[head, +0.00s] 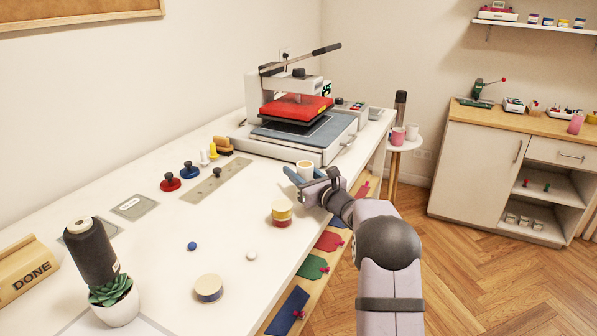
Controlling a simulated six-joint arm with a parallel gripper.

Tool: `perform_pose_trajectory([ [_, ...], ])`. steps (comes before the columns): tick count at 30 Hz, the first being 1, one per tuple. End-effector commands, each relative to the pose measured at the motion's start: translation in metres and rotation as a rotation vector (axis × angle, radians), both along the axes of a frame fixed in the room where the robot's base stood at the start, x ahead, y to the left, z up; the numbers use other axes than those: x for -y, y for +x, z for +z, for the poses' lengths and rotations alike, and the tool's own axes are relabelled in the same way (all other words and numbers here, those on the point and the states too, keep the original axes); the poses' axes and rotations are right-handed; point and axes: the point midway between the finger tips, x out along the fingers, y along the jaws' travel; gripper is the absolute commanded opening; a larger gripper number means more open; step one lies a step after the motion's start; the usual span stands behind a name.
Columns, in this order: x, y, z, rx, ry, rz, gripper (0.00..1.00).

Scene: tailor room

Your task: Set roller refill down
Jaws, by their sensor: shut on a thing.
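The roller refill (305,167) looks like a short pale roll with a tan centre. My gripper (303,181) is shut on it, over the right part of the white worktable (232,235), in front of the heat press. The gripper body hides the refill's lower part, so I cannot tell whether it touches the tabletop. Similar short rolls are on the table: a tan-topped stack with yellow and red bands (282,213) just in front and left of my gripper, and a tan one with a dark blue band (208,288) nearer me.
A heat press (297,115) stands behind my gripper. A metal strip (216,180), red (170,182) and blue (189,170) knobbed pieces lie to the left. A black thread cone (91,252), a potted succulent (113,299) and a DONE block (27,273) stand front left. Mid-table is mostly clear.

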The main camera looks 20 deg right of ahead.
Motion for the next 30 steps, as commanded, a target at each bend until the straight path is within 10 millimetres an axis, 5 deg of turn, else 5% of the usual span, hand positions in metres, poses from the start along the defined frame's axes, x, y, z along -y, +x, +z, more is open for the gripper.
perform_pose_trajectory([
  [5,0.000,0.000,-0.002,0.000,0.000,0.000,0.14],
  [6,0.000,0.000,-0.002,0.000,0.000,0.000,0.43],
  [8,0.000,0.000,-0.001,0.000,0.000,0.000,0.55],
  [21,0.001,-0.001,0.001,-0.001,0.000,-0.001,0.55],
  [30,0.009,-0.033,0.000,0.000,0.000,-0.003,0.55],
])
